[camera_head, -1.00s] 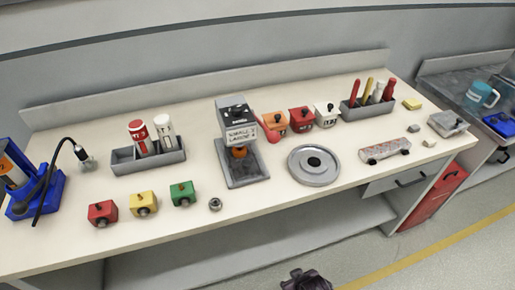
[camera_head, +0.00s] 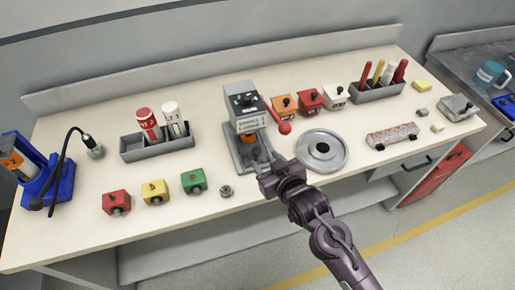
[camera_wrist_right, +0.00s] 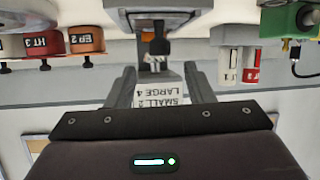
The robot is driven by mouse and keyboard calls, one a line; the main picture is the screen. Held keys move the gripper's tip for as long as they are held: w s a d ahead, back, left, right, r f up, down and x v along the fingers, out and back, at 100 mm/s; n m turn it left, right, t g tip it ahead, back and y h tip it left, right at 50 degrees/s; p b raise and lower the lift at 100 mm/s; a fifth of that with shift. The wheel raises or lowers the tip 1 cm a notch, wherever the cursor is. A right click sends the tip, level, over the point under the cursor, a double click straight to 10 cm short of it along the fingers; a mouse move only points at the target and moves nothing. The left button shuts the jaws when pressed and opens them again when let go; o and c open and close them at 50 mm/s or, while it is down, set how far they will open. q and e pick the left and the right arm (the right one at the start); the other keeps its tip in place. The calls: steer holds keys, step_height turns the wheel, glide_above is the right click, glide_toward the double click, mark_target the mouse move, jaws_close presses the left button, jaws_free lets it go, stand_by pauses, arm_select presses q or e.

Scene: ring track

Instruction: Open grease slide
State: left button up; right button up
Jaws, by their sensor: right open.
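The grease dispenser (camera_head: 245,104) is a grey upright unit with a label about small and large, a red ball lever (camera_head: 284,128) at its right and an orange part (camera_head: 249,138) low inside. I cannot clearly make out its grease slide. My right gripper (camera_head: 264,174) is open in front of the dispenser's base, near its front edge. In the right wrist view, upside down, the dispenser's label (camera_wrist_right: 160,97) shows between the open fingers, with a dark knob-like part (camera_wrist_right: 158,47) beyond. No contact can be made out. My left gripper is out of view.
A round metal plate (camera_head: 321,152) lies close right of my right gripper. Red (camera_head: 116,202), yellow (camera_head: 155,192) and green (camera_head: 193,181) blocks and a small nut (camera_head: 226,191) lie left. A bottle rack (camera_head: 157,144) stands behind them. Orange, red and white bins stand right of the dispenser.

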mark_target(257, 152)
steer(key=p+x, duration=0.1)
steer(key=x, duration=0.6)
steer(key=shift+w+f, duration=0.1)
jaws_close()
